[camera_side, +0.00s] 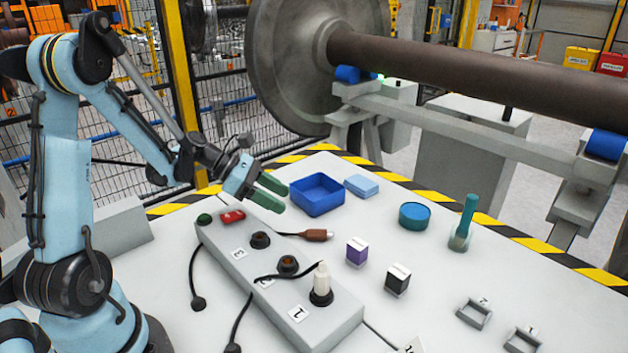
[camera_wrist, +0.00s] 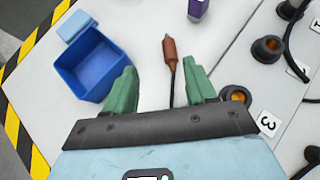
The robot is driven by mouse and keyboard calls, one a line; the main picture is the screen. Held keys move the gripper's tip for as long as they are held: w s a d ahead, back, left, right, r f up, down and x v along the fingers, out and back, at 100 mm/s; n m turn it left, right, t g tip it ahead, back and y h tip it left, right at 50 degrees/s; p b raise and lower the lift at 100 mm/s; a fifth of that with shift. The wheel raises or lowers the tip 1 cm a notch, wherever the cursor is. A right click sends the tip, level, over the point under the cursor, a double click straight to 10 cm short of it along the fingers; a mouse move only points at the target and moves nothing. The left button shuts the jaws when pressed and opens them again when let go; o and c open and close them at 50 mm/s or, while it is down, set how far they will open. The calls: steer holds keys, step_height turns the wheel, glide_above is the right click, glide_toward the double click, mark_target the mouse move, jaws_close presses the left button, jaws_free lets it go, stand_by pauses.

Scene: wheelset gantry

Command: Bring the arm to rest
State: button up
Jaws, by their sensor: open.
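My gripper (camera_side: 271,194) hangs in the air above the white table, just left of the blue tray. Its two green fingers are apart and nothing is between them.
Below is a grey socket box (camera_side: 325,326) with a white plug standing in it. A brown plug (camera_side: 318,235) lies beside it. The blue tray (camera_side: 300,201), purple block (camera_side: 356,252), black block (camera_side: 397,280) and teal round tin (camera_side: 414,216) stand to the right. A wheelset (camera_side: 450,75) lies behind.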

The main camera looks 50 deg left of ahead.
stand_by(0.4)
steer(key=s+d+r+m+y, duration=0.3)
steer(key=s+d+m+y, duration=0.1)
steer(key=m, duration=0.9)
steer(key=s+d+r+m+y, duration=0.3)
steer(key=s+d+m, duration=0.2)
steer(key=m, duration=0.9)
steer(key=shift+d+r+g+y, duration=0.15)
steer(key=shift+d+g+y, duration=0.2)
steer(key=shift+d, duration=0.6)
